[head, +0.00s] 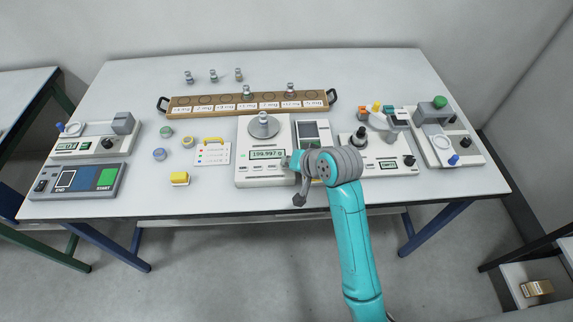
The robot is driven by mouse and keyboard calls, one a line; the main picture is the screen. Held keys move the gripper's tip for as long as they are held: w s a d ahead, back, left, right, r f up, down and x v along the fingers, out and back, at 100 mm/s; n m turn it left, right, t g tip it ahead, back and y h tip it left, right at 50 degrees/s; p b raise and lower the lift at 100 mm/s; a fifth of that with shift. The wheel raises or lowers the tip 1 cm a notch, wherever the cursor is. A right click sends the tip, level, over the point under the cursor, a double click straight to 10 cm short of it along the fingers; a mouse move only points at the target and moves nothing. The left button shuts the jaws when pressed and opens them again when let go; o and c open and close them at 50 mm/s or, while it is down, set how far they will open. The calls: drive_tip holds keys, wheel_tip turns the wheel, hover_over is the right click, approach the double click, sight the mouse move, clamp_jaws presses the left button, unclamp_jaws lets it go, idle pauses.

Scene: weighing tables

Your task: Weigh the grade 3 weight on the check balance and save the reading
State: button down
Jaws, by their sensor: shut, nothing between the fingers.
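A white balance (245,178) stands at the middle of the table. A silver knobbed weight (263,118) stands on its round pan. Its green display (267,154) seems to read 199.997 g; the digits are small. My gripper (288,162) is shut and empty at the right front of this balance, by the display and front panel. Whether it touches a key I cannot tell. My wrist and arm hide part of the panel and the area to its right. I cannot read a grade on the weight.
A wooden rack (207,112) with labelled places holds two weights behind the balance. Several small weights (213,76) stand at the back left. Other instruments (372,170) crowd the right side.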

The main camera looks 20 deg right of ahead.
drive_tip(key=shift+r, duration=0.75)
drive_tip(key=shift+r, duration=2.5)
